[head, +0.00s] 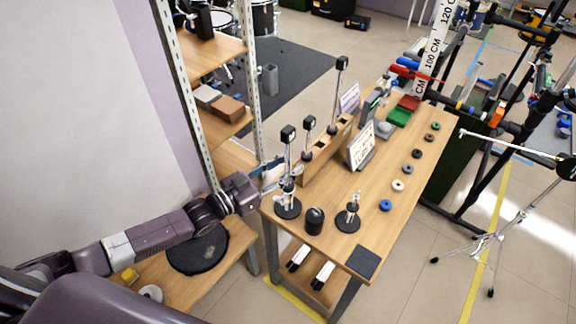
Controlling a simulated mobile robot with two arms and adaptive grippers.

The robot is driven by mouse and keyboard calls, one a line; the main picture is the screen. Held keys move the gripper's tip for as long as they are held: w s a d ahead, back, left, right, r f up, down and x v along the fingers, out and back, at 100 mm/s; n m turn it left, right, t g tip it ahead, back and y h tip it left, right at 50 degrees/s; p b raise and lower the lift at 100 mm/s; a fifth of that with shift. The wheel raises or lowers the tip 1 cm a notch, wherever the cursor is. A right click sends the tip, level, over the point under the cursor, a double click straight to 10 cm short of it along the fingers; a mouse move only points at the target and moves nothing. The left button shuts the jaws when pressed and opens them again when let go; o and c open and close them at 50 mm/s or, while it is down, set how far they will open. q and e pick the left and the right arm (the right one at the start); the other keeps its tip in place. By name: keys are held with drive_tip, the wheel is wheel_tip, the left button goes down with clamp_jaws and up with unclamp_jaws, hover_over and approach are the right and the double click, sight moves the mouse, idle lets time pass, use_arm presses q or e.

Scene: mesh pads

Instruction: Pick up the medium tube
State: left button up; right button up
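Upright rods with black block heads stand at a wooden rack (325,148) on the table; the nearest rod head (288,134) is just above my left gripper, a shorter one (309,123) is behind it, and a taller one (342,63) is farther back. I cannot tell which thing is the medium tube. My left gripper (277,172) is at the table's left edge, in front of the nearest rod. Its fingers are small and cluttered by things behind, so I cannot tell whether they are open or touching anything. My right gripper is out of view.
On the table (330,245) stand two small round-based stands (287,208) (348,222), a black jar (314,221) and a sign (361,146). Several coloured rings line the right side. A shelf unit (215,60) stands left, and a tripod stand (490,235) right.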

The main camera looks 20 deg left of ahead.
use_arm(q)
drive_tip(key=shift+c, duration=0.5)
clamp_jaws()
drive_tip(key=shift+r, duration=0.15)
